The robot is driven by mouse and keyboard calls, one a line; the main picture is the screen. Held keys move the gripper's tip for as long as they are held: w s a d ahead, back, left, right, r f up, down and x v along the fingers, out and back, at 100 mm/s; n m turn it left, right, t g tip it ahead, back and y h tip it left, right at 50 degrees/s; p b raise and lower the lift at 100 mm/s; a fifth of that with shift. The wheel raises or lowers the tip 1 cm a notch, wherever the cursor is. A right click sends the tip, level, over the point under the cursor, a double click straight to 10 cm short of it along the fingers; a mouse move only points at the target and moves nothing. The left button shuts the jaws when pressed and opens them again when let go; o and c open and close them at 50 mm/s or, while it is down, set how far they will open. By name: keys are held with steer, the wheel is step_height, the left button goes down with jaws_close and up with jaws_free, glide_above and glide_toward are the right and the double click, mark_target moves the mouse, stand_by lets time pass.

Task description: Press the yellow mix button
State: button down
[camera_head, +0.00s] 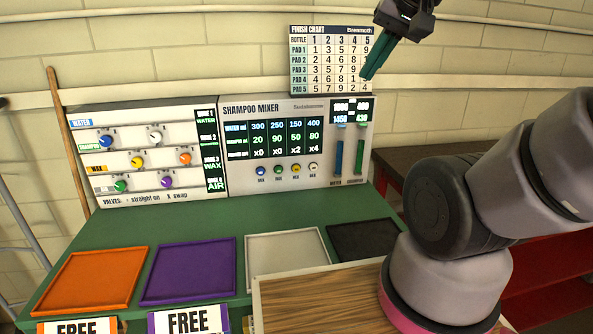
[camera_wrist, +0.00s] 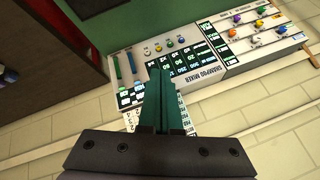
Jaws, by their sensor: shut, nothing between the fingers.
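The shampoo mixer panel (camera_head: 270,180) stands upright at the back of the green counter. The yellow mix button (camera_head: 296,169) is third from the left in its row, between a green button (camera_head: 278,170) and a white one (camera_head: 313,167). In the wrist view, where the panel appears upside down, the yellow button (camera_wrist: 170,42) shows beyond my fingers. My gripper (camera_head: 372,72) is shut and empty, up in front of the finish chart, above and to the right of the buttons. Its green fingers also show in the wrist view (camera_wrist: 163,80). It touches no button.
A valve panel (camera_head: 150,195) with coloured knobs adjoins the mixer on the left. Orange (camera_head: 95,280), purple (camera_head: 190,270), grey (camera_head: 288,256) and black (camera_head: 365,240) trays lie on the counter (camera_head: 260,212). The finish chart (camera_head: 318,75) is on the wall. Air before the buttons is clear.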

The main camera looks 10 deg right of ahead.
mark_target(296, 168)
stand_by(0.6)
steer(key=w+a+f+m+g+y, duration=0.3)
steer(key=w+a+f+m+y, duration=0.35)
steer(key=w+f, duration=0.2)
steer(key=w+a+f+m+g+y, duration=0.3)
steer(key=w+a+f+m+y, duration=0.3)
steer(key=w+f, duration=0.25)
steer(key=w+d+f+m+t+h, duration=0.1)
steer(key=w+d+f+m+t, duration=0.1)
steer(key=f+m, duration=0.4)
steer(key=w+d+f+m+t+h, duration=0.1)
steer(key=w+d+f+m+t, duration=0.2)
steer(key=f, duration=0.7)
steer(key=w+d+f+m+t+h, duration=0.1)
steer(key=w+d+f+m+t, duration=0.2)
steer(key=w+f+m+t, duration=0.2)
step_height(296, 168, down, 4)
steer(key=w+m, duration=0.2)
steer(key=m, duration=0.1)
steer(key=shift+m, duration=0.35)
steer(key=shift+w+a+r, duration=0.1)
steer(key=shift+w+r, duration=0.05)
steer(key=shift+w, duration=0.05)
steer(key=w, duration=0.8)
steer(key=shift+w, duration=0.3)
steer(key=shift+w, duration=0.1)
